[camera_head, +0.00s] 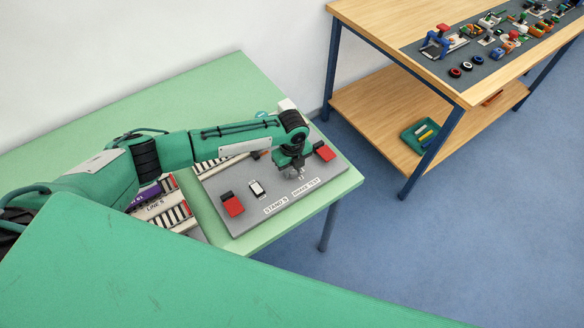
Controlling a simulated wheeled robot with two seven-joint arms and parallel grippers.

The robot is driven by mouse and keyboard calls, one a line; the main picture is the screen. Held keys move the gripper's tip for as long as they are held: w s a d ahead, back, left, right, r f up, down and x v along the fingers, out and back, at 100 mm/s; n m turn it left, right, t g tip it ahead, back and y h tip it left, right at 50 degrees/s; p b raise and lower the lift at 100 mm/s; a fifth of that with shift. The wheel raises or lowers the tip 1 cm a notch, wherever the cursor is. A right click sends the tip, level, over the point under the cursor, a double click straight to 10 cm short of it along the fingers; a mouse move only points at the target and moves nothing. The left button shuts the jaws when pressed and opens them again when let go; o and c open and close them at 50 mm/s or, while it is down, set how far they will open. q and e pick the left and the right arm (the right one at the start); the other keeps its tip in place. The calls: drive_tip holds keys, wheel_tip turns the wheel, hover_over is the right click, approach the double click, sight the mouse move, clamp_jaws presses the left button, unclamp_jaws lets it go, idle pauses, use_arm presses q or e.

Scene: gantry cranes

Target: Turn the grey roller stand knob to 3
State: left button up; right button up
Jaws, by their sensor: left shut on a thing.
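The grey roller stand (230,192) is a flat grey plate at the right end of the green table, with labels along its front edge that seem to read STAND 5 and BRAKE TEST. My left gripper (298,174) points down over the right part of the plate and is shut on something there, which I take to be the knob. The gripper hides the knob, so its setting cannot be read. Small dial marks (302,178) show beside the fingers, too small to read surely. My right gripper is not in view.
Red blocks (233,205) (325,153) stand at two corners of the plate, with a white switch-like piece (257,189) between. Track pieces (172,215) lie left of the plate. A wooden table (380,25) with several toys stands apart at the right, across blue floor.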

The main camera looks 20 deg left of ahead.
sight(293, 170)
use_arm(q)
drive_tip(key=m, duration=0.4)
drive_tip(key=shift+m+b, duration=0.6)
drive_tip(key=shift+m, duration=1.5)
drive_tip(key=o, duration=1)
drive_tip(key=shift+r, duration=0.1)
wheel_tip(293, 170, up, 14)
drive_tip(key=b, duration=0.2)
drive_tip(key=shift+b, duration=0.4)
drive_tip(key=shift+f, duration=0.2)
